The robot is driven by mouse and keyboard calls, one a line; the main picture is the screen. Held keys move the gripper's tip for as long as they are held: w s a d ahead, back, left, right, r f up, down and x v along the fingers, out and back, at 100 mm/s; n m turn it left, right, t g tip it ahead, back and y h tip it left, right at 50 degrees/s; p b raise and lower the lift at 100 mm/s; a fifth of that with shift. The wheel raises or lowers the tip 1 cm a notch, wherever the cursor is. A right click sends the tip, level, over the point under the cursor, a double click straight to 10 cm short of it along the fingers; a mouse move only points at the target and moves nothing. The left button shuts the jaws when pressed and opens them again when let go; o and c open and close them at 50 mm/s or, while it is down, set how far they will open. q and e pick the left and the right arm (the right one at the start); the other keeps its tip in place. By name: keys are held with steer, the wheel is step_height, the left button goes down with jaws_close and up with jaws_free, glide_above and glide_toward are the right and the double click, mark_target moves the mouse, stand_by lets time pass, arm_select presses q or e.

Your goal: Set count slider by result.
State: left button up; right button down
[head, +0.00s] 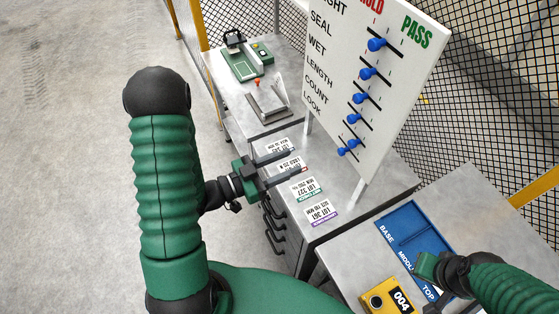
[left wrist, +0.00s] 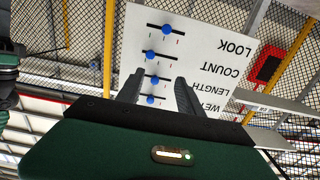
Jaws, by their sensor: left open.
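A white board (head: 365,100) stands tilted, with black row names and blue slider knobs; its heading reads HOLD in red and PASS in green. COUNT is the second row from the bottom. In the left wrist view the board (left wrist: 205,30) is upside down, and the count knob (left wrist: 149,55) sits near its track's left end, below the LOOK knob (left wrist: 166,29). My left gripper (head: 299,161) is open and empty over the cabinet top, left of the board and apart from the knobs. My right gripper (head: 428,268) is by the blue mat; its jaws are unclear.
Several printed lot cards (head: 318,213) lie on the grey cabinet below my left gripper. A yellow counter (head: 383,299) reading 004 stands by the blue mat (head: 405,225). A green device (head: 247,62) and a metal plate fixture (head: 268,103) stand behind. Mesh fencing closes the right side.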

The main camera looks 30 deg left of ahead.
arm_select(q)
steer(key=shift+v, duration=0.9)
steer(key=b+v, duration=0.1)
steer(key=v, duration=1.5)
steer(key=shift+s+a+b, duration=0.2)
steer(key=shift+a+b, duration=0.15)
steer(key=shift+a, duration=0.05)
steer(key=shift+f, duration=0.1)
